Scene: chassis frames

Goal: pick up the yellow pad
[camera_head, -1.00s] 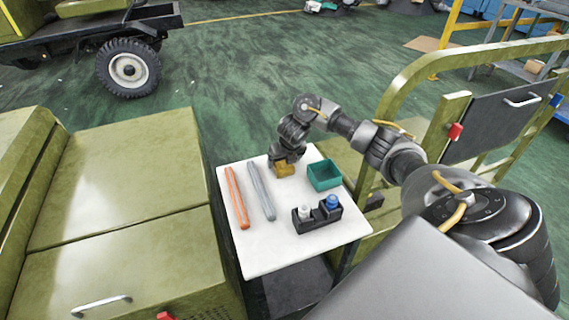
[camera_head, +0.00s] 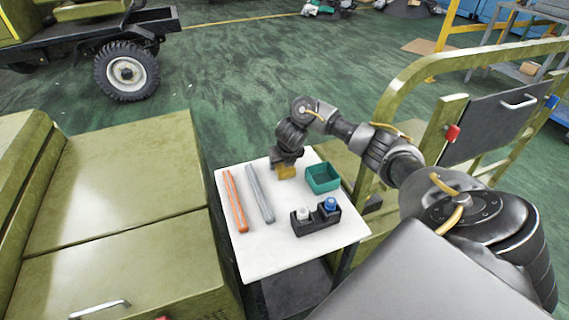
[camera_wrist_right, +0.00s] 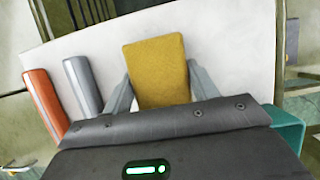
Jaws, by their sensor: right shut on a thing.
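The yellow pad (camera_head: 287,172) is a small mustard-coloured block over the back part of the white table (camera_head: 262,248). My right gripper (camera_head: 285,166) points down at it from above. In the right wrist view the pad (camera_wrist_right: 157,72) stands between the two grey fingers of my right gripper (camera_wrist_right: 158,88), which are shut on it. Whether the pad's underside touches the table cannot be told. My left gripper does not show.
Left of the pad lie a grey bar (camera_head: 260,193) and an orange bar (camera_head: 235,200). Right of it stands a green open box (camera_head: 322,178). In front is a black holder (camera_head: 316,219) with a white-topped and a blue-topped item. An olive cabinet (camera_head: 120,190) stands left of the table.

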